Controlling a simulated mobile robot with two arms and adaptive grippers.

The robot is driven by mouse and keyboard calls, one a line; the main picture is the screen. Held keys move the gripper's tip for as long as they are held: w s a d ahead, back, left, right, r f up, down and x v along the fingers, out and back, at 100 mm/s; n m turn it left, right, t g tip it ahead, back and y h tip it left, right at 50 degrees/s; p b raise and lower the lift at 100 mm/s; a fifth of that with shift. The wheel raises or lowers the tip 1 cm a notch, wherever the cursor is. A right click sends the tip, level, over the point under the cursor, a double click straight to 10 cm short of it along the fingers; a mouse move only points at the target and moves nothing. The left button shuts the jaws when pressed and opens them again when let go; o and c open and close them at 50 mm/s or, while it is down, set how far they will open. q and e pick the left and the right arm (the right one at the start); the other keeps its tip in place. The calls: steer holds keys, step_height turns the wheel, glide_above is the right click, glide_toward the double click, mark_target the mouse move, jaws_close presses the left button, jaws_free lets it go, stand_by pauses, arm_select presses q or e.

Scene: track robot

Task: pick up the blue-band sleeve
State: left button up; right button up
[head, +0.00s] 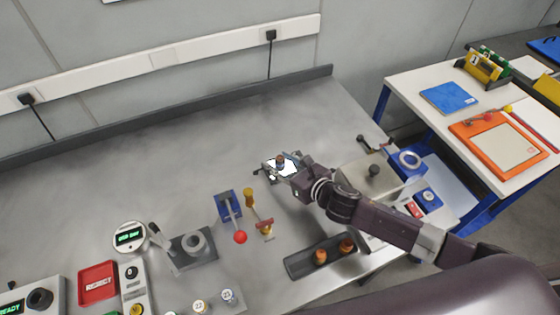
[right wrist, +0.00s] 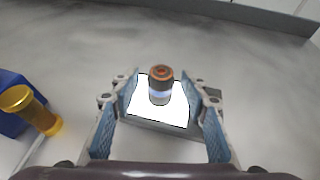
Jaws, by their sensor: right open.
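The sleeve (right wrist: 161,92) stands upright, with a copper-coloured top, a dark upper body and a pale bluish band low down. It is on a bright white plate (right wrist: 140,105). In the head view the sleeve (head: 281,159) is small, near the middle of the bench. My right gripper (head: 277,168) reaches in from the right. In the right wrist view its two blue-grey padded fingers are open on either side of the sleeve, with gaps at both sides. Whether the fingertips are level with the sleeve, I cannot tell. My left gripper is not in view.
A blue block (head: 228,205) with a red-knobbed lever and a yellow-orange post (head: 249,197) stand left of the gripper. A dark tray (head: 297,266) holds two orange pieces nearer the front. A grey box (head: 362,184) with a knob is to the right. The back of the bench is clear.

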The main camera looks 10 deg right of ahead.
mark_target(280, 158)
steer(key=shift+c, duration=0.5)
jaws_close()
step_height(280, 158, up, 20)
steer(key=p, duration=0.1)
stand_by(0.3)
